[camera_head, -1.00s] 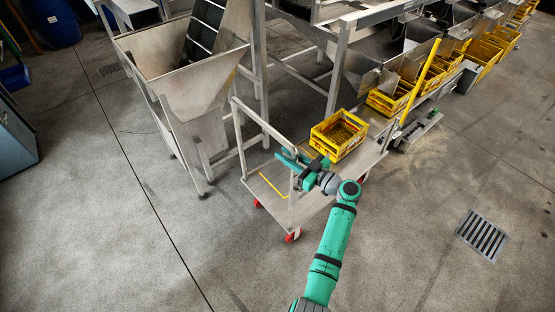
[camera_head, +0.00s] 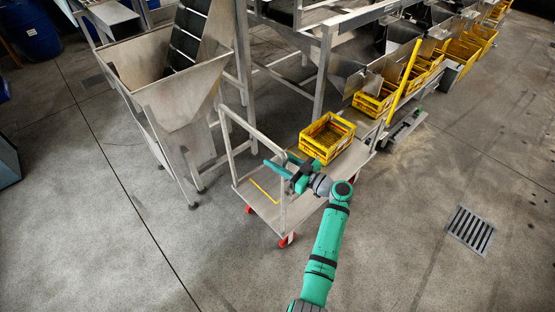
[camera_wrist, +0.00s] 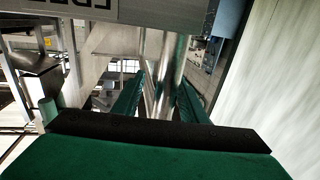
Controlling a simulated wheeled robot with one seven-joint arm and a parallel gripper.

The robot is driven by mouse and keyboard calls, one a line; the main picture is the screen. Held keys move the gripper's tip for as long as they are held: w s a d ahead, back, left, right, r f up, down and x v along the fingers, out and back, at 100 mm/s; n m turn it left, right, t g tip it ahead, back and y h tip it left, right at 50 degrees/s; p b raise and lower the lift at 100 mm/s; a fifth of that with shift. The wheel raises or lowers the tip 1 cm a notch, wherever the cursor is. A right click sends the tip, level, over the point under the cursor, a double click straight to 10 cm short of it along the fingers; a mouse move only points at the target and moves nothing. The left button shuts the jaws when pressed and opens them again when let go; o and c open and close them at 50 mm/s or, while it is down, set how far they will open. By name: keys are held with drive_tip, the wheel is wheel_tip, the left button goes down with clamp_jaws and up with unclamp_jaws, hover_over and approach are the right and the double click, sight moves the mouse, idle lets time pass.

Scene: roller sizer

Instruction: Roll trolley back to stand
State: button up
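The trolley (camera_head: 262,205) is a flat grey metal deck on red wheels, with a tubular handle (camera_head: 253,131) at its left end and a yellow line on the deck. A yellow crate (camera_head: 318,150) stands on its right part. My gripper (camera_head: 283,164) is at the near upper corner of the handle. In the wrist view its two green fingers (camera_wrist: 161,82) lie on either side of a shiny metal tube (camera_wrist: 166,68), and it looks shut on it; the exact contact is hidden. No stand can be told for certain.
A steel hopper (camera_head: 180,95) with legs stands left of the trolley. Behind is the sizer frame with a row of yellow crates (camera_head: 372,104) and a slanted yellow post (camera_head: 404,82). A floor drain (camera_head: 470,231) lies at right. The floor in front is clear.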

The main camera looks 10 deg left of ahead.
drive_tip(key=v, duration=1)
drive_tip(key=shift+d, duration=0.4)
drive_tip(key=shift+s, duration=0.1)
drive_tip(key=s+a+f+m+t+h, duration=0.1)
drive_tip(key=s+f+m+h, duration=0.4)
drive_tip(key=s+f, duration=0.5)
drive_tip(key=s+a+f+m+t+h, duration=0.1)
drive_tip(key=s+f+m+h, duration=0.4)
drive_tip(key=f, duration=0.8)
drive_tip(key=s+d+f+m+t+h, duration=0.15)
drive_tip(key=s+h, duration=0.25)
drive_tip(key=s, duration=1.1)
drive_tip(key=s+r+t+h, duration=0.1)
drive_tip(key=s+r+t, duration=0.1)
drive_tip(key=s+r, duration=0.7)
drive_tip(key=s+d+r+m+t+h, duration=0.1)
drive_tip(key=s+r, duration=0.8)
drive_tip(key=r, duration=0.6)
drive_tip(key=shift+d+t, duration=0.3)
drive_tip(key=shift+t, duration=0.05)
